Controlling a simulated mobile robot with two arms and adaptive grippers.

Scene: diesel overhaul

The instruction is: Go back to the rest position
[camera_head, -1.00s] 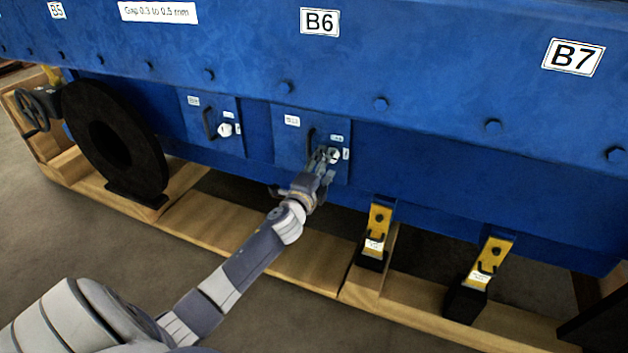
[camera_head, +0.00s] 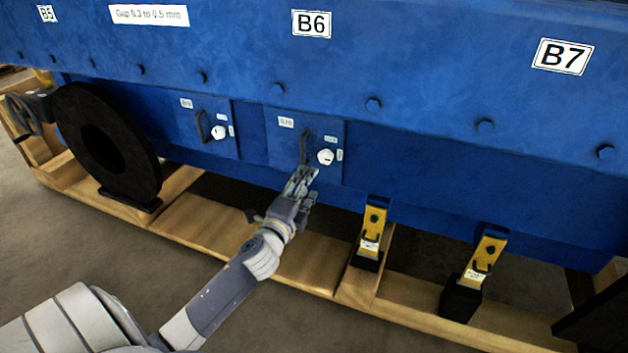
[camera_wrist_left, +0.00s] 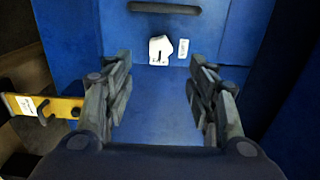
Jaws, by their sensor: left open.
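My left gripper (camera_head: 300,180) reaches in from the lower left and stands in front of the lower part of a blue hatch panel under the B6 label. In the left wrist view its two fingers (camera_wrist_left: 160,100) are spread wide with nothing between them. The white knob (camera_head: 325,157) of that panel is free, a little up and to the right of the fingertips. In the left wrist view the knob (camera_wrist_left: 160,50) lies beyond the fingers. My right gripper does not show in either view.
A dark handle (camera_head: 304,146) is beside the knob. A second panel with a white knob (camera_head: 218,132) is to the left. A black ring (camera_head: 106,142) stands at far left. Yellow brackets (camera_head: 373,222) (camera_head: 487,252) and a wooden frame (camera_head: 240,235) lie below the blue engine side.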

